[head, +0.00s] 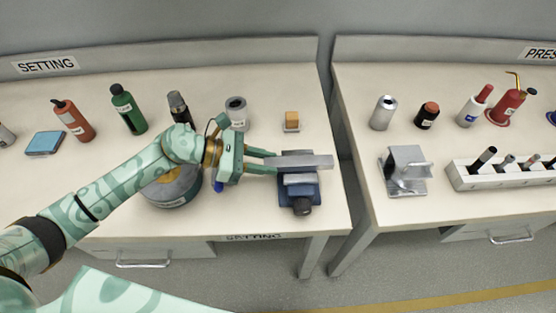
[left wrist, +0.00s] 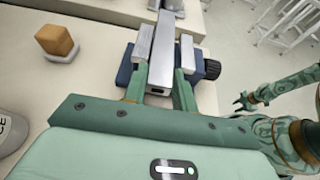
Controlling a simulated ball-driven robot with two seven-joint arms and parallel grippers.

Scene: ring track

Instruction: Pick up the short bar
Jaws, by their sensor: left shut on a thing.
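The short bar (head: 299,162) is a plain grey metal bar lying across the top of a small blue vise (head: 300,190) with a dark knob, on the left bench. My left gripper (head: 274,163) is shut on the bar's left end, its two green fingers reaching in from the left. In the left wrist view the bar (left wrist: 160,55) runs away from me between the fingertips, with the vise (left wrist: 125,66) around and below it. I cannot tell whether the bar is clear of the vise jaws. My right gripper (left wrist: 243,100) shows small at the right of that view.
A orange block on a pale pad (head: 291,122) stands behind the vise. Several bottles and cans line the back of the left bench. A round grey drum (head: 172,188) sits below my left forearm. A gap separates the right bench (head: 440,210), which holds a metal bracket (head: 405,170).

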